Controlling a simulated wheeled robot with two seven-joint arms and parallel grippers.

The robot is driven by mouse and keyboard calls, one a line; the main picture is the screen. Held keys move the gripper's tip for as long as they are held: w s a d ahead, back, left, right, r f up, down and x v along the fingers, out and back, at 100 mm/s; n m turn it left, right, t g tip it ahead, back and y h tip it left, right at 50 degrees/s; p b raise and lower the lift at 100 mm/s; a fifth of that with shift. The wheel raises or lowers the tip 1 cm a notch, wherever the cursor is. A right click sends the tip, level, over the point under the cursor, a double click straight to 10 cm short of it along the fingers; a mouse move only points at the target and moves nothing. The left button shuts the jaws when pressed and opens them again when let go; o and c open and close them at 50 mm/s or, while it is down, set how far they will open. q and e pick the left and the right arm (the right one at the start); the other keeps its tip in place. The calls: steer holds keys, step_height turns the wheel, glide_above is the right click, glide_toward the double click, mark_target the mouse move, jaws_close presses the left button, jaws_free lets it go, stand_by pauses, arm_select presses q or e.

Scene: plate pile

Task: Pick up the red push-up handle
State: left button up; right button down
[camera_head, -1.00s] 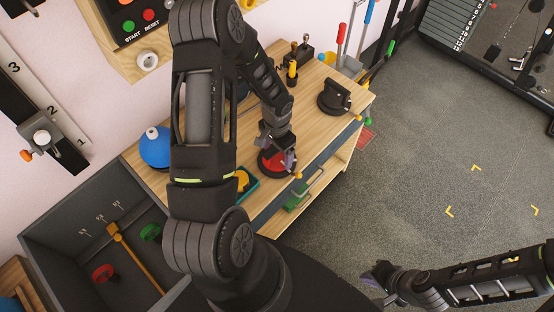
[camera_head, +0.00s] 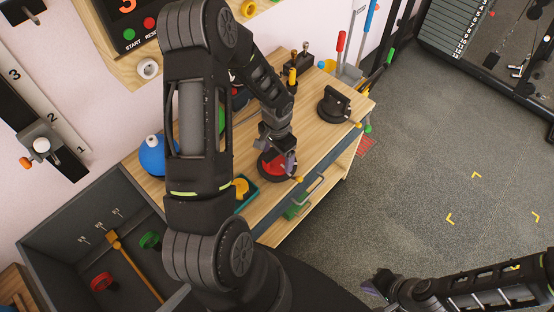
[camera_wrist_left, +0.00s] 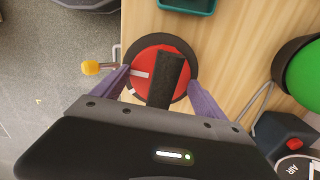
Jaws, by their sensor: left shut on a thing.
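The red push-up handle (camera_head: 270,167) is on the wooden workbench near its front edge. In the left wrist view it shows as a red disc (camera_wrist_left: 146,58) with a dark rim, a white mark and a black bar across it. My left gripper (camera_head: 284,163) is over it from above. Its two purple fingers (camera_wrist_left: 157,79) lie on either side of the black bar, and the gripper is shut on the handle. The grip's contact points are partly hidden. My right gripper (camera_head: 374,284) is at the bottom right, over the floor and away from the bench; its opening is unclear.
A similar black device (camera_head: 334,105) stands further back on the workbench (camera_head: 318,134). A teal tray (camera_head: 247,200) with a yellow piece is just left of the red handle. A green round thing (camera_wrist_left: 302,78) is close by. The floor to the right is clear.

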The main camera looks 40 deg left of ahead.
arm_select(q)
step_height(320, 180, up, 8)
steer(key=shift+f, duration=0.25)
stand_by(0.9)
steer(key=shift+s+a+n, duration=0.1)
steer(key=shift+s+n, duration=0.25)
steer(key=shift+n, duration=0.05)
steer(key=shift+a+r+n, duration=0.15)
steer(key=shift+r+n, duration=0.1)
steer(key=shift+n, duration=0.15)
steer(key=shift+w+r+n, duration=0.3)
steer(key=shift+r+n, duration=0.05)
steer(key=shift+r, duration=0.15)
steer(key=shift+w+r+n, duration=0.25)
steer(key=shift+r+n, duration=0.1)
steer(key=shift+r, duration=0.1)
steer(key=w+d+r, duration=0.5)
steer(key=d, duration=0.3)
steer(key=w+d+r+m, duration=0.1)
steer(key=w+d+r, duration=0.4)
steer(key=d, duration=0.3)
steer(key=shift+w+r, duration=0.15)
steer(key=shift+r, duration=0.6)
